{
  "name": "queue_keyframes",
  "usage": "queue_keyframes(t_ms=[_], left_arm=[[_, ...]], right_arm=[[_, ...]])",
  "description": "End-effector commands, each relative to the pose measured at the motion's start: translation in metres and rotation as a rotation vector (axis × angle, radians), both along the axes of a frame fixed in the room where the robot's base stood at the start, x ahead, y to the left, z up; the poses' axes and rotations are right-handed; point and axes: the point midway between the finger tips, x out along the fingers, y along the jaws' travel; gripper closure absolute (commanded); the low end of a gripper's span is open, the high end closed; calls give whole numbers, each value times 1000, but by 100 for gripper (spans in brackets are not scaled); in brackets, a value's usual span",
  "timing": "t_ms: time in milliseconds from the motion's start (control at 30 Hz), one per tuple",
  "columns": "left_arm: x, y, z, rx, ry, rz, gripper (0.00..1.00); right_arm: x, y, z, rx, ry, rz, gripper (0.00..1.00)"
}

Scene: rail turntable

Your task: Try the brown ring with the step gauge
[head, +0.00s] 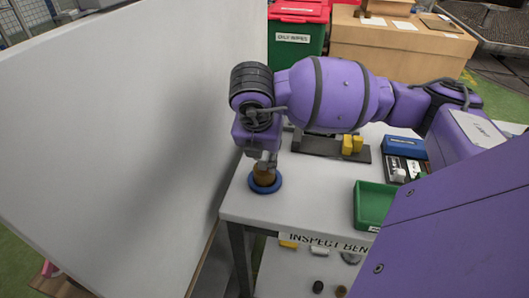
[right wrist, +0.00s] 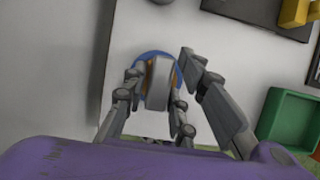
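A brown ring-like piece (head: 264,176) stands on a round blue base (head: 277,187) near the left front corner of the white bench (head: 310,205). My right gripper (head: 265,163) points down right at the brown piece. In the right wrist view its grey fingers (right wrist: 160,85) spread around the brown piece, hiding most of it, with the blue base (right wrist: 150,54) behind. Contact with the piece cannot be made out. Two yellow blocks (head: 352,144) stand on a dark plate (head: 315,146) at the back; I cannot tell whether this is the step gauge. My left gripper is out of view.
A green tray (head: 368,207), a blue box (head: 404,146) and a black tray with a white piece (head: 398,174) are on the bench's right. A large pale panel (head: 120,150) rises close on the left. Small parts lie on the shelf below. The bench's middle is clear.

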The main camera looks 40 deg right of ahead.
Motion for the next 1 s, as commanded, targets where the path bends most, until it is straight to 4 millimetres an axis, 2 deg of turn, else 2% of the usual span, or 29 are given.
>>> queue_keyframes(t_ms=[67,333,467,567,900,1000], left_arm=[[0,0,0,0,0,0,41],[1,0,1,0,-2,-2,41],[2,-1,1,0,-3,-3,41],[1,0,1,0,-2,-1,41],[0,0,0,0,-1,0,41],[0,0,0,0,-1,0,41]], right_arm=[[0,0,0,0,0,0,60],[0,0,0,0,1,0,60],[-1,2,6,1,-1,1,60],[-4,7,20,1,-2,2,60],[-23,28,88,1,-4,4,60],[-25,31,99,-1,-3,3,60]])
